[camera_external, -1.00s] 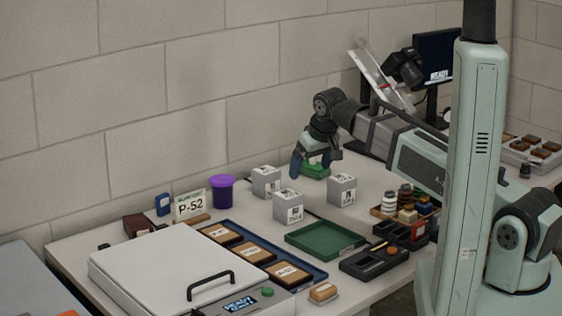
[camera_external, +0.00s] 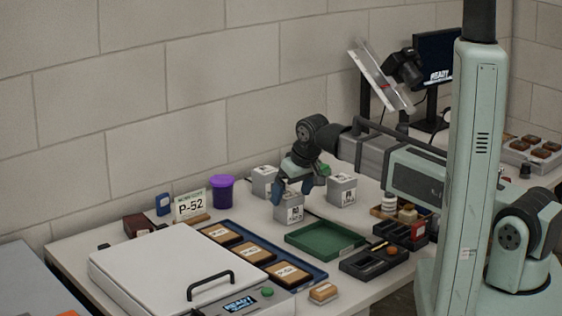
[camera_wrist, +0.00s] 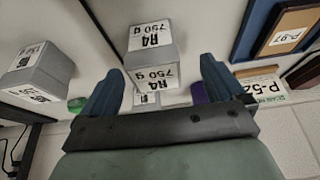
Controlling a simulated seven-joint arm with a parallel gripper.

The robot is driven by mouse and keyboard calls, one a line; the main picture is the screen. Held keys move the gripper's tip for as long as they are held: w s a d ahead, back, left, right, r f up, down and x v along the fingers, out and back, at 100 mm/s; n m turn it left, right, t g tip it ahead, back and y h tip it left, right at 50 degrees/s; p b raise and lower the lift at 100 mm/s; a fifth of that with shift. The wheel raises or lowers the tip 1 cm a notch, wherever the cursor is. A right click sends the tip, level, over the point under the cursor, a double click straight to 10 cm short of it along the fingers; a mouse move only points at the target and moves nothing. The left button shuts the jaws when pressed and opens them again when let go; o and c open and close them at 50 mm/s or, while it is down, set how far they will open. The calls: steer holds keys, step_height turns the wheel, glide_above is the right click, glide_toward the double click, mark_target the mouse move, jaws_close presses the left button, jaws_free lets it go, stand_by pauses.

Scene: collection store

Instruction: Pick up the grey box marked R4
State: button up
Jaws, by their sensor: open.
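The grey box marked R4 (camera_wrist: 155,38) shows in the wrist view with "R4 750 g" on its white labels. It lies ahead of my gripper (camera_wrist: 161,68), roughly in line with the gap between the two blue fingers. In the outside view my gripper (camera_external: 292,190) is open, pointing down at the front grey box (camera_external: 289,210), which appears to be the same box. The fingers hide part of its top. I cannot tell whether they touch it.
Grey boxes stand close by at the right (camera_external: 342,190) and at the back left (camera_external: 263,180). A purple cup (camera_external: 222,192) stands to the left. A green tray (camera_external: 322,240) lies in front, beside a blue tray (camera_external: 228,226) of labelled blocks.

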mark_target(291, 195)
steer(key=shift+w+x, duration=0.2)
steer(key=shift+x, duration=0.9)
steer(key=shift+w+x, duration=0.25)
steer(key=shift+x, duration=0.8)
steer(key=shift+w+f, duration=0.2)
steer(key=shift+f, duration=0.4)
steer(key=shift+r, duration=0.1)
steer(key=c, duration=1.7)
steer(key=shift+r, duration=0.1)
